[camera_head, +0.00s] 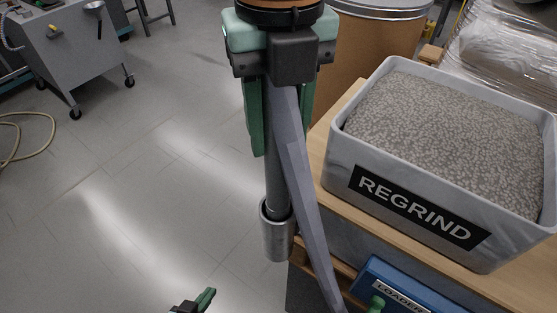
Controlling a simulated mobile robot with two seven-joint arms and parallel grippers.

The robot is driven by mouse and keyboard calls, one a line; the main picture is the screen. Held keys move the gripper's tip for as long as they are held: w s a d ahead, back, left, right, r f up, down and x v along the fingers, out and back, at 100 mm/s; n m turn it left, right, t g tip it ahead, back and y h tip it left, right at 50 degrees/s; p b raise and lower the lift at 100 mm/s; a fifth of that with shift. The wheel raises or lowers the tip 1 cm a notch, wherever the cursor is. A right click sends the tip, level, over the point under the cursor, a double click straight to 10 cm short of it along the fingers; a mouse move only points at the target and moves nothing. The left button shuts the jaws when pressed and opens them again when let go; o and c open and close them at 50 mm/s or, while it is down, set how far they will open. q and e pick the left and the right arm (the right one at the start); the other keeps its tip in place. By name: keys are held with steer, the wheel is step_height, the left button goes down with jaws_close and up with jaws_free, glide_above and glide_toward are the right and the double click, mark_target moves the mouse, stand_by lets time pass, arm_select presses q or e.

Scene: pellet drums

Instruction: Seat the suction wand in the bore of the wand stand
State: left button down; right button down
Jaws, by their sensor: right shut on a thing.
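My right gripper (281,118) points down at top centre, its green fingers on either side of the grey tube of the suction wand (276,178). It is shut on the wand, which hangs nearly upright. A wider steel cylinder (278,238) surrounds the tube's lower end; I cannot tell whether it belongs to the wand or to the stand. A flat grey-violet strip, perhaps the hose (308,210), slants down in front to the lower right. My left gripper (196,303) shows only partly at the bottom edge; its opening is unclear. I cannot clearly make out the wand stand.
A grey REGRIND bin (345,160) full of pellets stands on a wooden top (505,285) at right. A blue LOADER unit (385,275) sits below it. A brown drum (365,50) stands behind. A grey cart (75,50) is far left; the floor between is clear.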

mark_target(278, 166)
steer(key=shift+f, duration=2.85)
steer(key=shift+f, duration=0.1)
steer(key=shift+c, duration=2.2)
jaws_free()
step_height(278, 166, up, 12)
